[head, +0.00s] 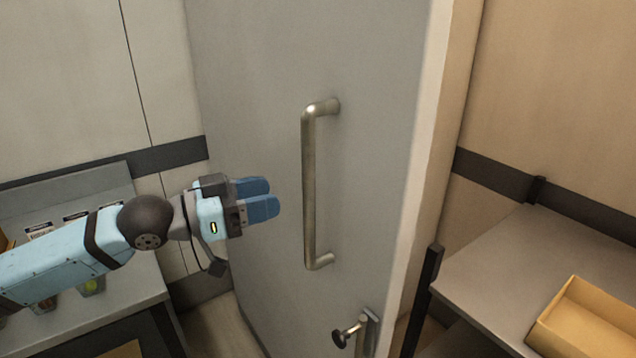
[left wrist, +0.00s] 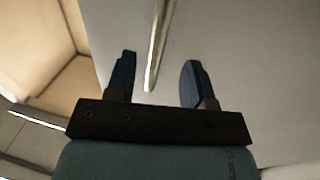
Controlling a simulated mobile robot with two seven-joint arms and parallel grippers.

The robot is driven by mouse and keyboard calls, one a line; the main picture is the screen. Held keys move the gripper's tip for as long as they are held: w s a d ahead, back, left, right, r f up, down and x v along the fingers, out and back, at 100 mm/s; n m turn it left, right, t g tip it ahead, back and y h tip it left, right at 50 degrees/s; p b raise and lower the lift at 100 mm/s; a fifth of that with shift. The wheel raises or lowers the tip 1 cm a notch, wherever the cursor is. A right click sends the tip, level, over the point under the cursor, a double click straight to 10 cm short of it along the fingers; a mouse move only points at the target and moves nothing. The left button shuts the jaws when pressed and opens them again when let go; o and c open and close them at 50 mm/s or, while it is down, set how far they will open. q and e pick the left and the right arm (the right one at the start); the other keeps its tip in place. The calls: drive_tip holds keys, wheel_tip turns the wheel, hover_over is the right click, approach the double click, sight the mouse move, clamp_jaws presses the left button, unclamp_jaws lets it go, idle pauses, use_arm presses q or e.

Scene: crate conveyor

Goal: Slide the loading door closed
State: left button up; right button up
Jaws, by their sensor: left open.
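The loading door (head: 260,90) is a large grey panel with a pale edge on its right side. A vertical metal bar handle (head: 309,190) is fixed to it. My left gripper (head: 262,198) has blue fingers and is just left of the handle, apart from it in the head view. In the left wrist view the gripper (left wrist: 158,80) is open, and the handle (left wrist: 157,45) shows beyond and between the fingers. The fingers are not closed on anything. My right gripper is not in view.
A small knob latch (head: 347,335) sits low on the door. A grey table (head: 500,260) with a yellow crate (head: 590,318) stands at the right. A counter (head: 110,190) with small items and labels is at the left, behind my left arm.

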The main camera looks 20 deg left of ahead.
use_arm(q)
drive_tip(key=p+x, duration=0.1)
drive_tip(key=x, duration=0.8)
drive_tip(key=shift+w+d, duration=0.25)
drive_tip(key=shift+d, duration=0.05)
clamp_jaws()
